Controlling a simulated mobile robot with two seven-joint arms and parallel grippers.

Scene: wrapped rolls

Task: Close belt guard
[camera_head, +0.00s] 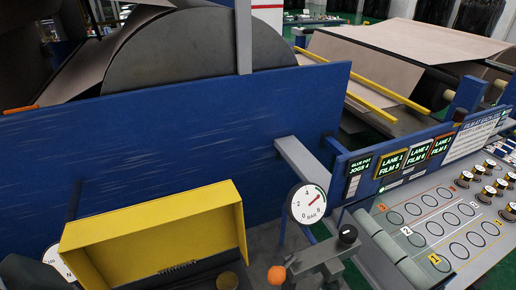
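The yellow belt guard (150,228) is at the lower left in the head view, in front of the blue machine panel. It looks like a hollow cover standing tilted up, with its open inside facing me. A small dark coil, perhaps a spring or hinge, shows at its lower edge. Below it is a dark recess with a brownish round part (227,281), cut off by the bottom of the picture. Whatever lies lower is hidden. I can make out neither of my grippers in this view.
A pressure gauge (308,205) stands right of the guard, near an orange ball knob (276,275) and a black-knobbed grey fitting (347,236). A control panel (440,222) with marked circles is at right. The blue panel (180,135) closes off the back.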

